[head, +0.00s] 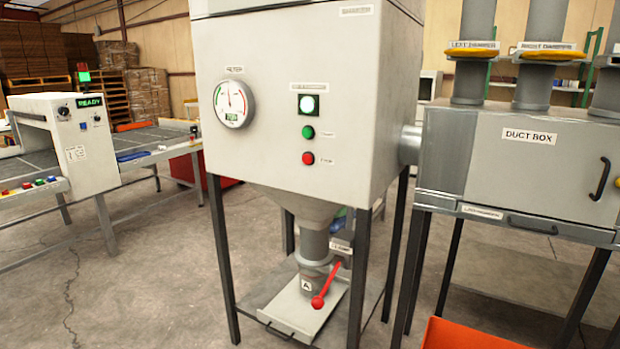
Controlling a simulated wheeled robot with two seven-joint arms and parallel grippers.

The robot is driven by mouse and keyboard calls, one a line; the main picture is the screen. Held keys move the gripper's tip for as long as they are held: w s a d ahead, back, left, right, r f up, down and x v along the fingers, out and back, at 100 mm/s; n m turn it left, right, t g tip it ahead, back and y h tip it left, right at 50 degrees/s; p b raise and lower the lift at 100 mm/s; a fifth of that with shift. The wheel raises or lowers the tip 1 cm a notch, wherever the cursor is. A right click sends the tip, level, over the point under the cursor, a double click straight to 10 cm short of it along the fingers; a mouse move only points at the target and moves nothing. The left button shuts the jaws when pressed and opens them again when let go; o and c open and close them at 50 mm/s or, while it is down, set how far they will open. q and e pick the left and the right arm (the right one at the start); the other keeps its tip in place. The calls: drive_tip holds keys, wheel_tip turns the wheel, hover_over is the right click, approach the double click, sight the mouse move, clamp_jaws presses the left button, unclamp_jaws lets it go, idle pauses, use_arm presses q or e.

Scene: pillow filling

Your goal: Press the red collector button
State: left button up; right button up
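The red collector button (308,158) is on the front of the grey collector cabinet (270,60), in the lower right part of its face. A green button (308,132) sits just above it. A lit white-green lamp (308,105) is above both. Small labels stand beside the buttons, too small to read surely. Nothing covers the red button. Neither of my grippers shows in the head view.
A filter gauge (233,104) is on the cabinet's left. A red lever (325,285) sticks out below the hopper. The duct box (530,160) stands at the right, with an orange bin (465,335) below it. A machine table (150,140) is at the left. Concrete floor is open at front left.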

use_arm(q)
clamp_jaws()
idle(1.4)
